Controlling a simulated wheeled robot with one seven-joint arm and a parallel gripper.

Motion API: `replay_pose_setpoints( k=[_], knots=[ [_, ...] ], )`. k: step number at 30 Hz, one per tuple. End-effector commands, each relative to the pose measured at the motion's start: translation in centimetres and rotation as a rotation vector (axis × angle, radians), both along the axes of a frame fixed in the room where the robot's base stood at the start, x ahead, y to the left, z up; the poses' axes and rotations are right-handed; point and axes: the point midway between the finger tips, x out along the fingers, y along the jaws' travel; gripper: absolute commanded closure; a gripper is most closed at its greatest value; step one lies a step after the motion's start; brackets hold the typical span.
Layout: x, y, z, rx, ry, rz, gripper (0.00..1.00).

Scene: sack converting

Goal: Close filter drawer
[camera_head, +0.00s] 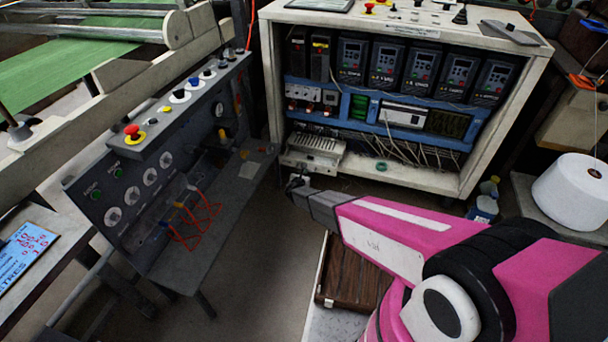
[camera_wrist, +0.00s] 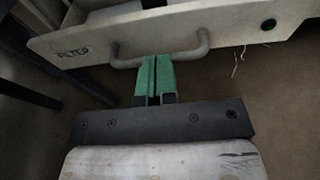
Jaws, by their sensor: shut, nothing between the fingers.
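The filter drawer (camera_wrist: 240,24) shows in the wrist view with a pale front lettered FILTER, a curved grey handle (camera_wrist: 195,53) and a dark round spot near its right end. Part of its interior shows behind the front, so it stands open. In the head view what looks like the same drawer (camera_head: 312,150) juts from the cabinet's lower left. My gripper (camera_wrist: 153,60) is shut and empty, its green fingers side by side. Their tips overlap the middle of the handle; I cannot tell whether they touch it. In the head view my gripper (camera_head: 297,184) is just below the drawer, small and dark.
The pale cabinet (camera_head: 267,80) holds drives and wiring. A grey control console (camera_head: 190,105) with a red emergency button stands at left, its sloping shelf close to my gripper. A brown box (camera_head: 345,285) is below my arm. A white spool (camera_head: 572,190) is at right.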

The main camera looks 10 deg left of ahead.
Motion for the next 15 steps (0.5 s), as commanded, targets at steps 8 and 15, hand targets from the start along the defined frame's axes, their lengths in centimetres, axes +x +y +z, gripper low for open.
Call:
replay_pose_setpoints(
  k=[8, 15],
  knots=[
    [3.6, -0.1, -0.1, 0.001, -0.002, -0.003, 1.0],
    [9.8, -0.6, -0.2, 0.001, -0.002, -0.003, 1.0]
  ],
)
